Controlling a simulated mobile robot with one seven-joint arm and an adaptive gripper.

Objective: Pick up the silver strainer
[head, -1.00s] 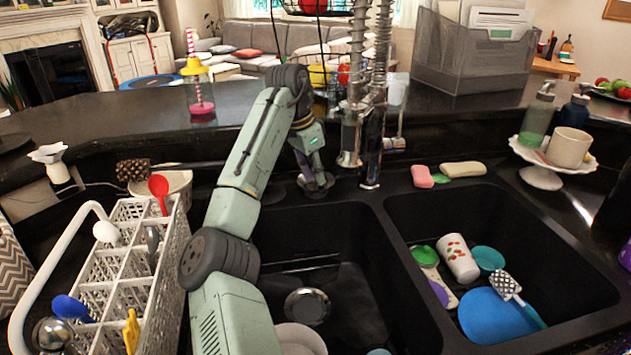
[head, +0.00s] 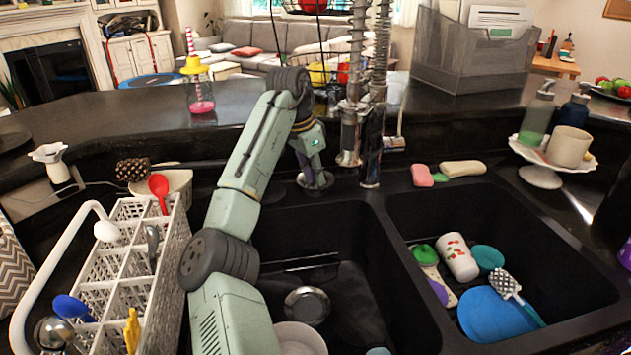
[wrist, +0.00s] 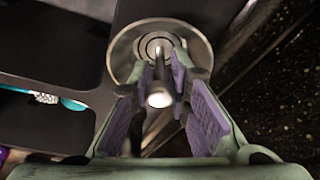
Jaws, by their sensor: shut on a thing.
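The silver strainer (wrist: 122,52) is a round metal disc with concentric rings and a central post with a pale knob. In the wrist view it sits at the top middle, right at the fingertips. My gripper (wrist: 160,75) has purple-padded fingers shut on the strainer's central post. In the head view my gripper (head: 314,172) points down at the counter behind the left sink, left of the faucet.
The faucet (head: 372,140) stands close to the right of my gripper. The left sink (head: 340,225) holds a round metal piece and a pale plate. The right sink (head: 440,210) holds dishes. A white utensil rack (head: 170,250) stands left of my arm. Sponges (head: 462,168) lie behind the right sink.

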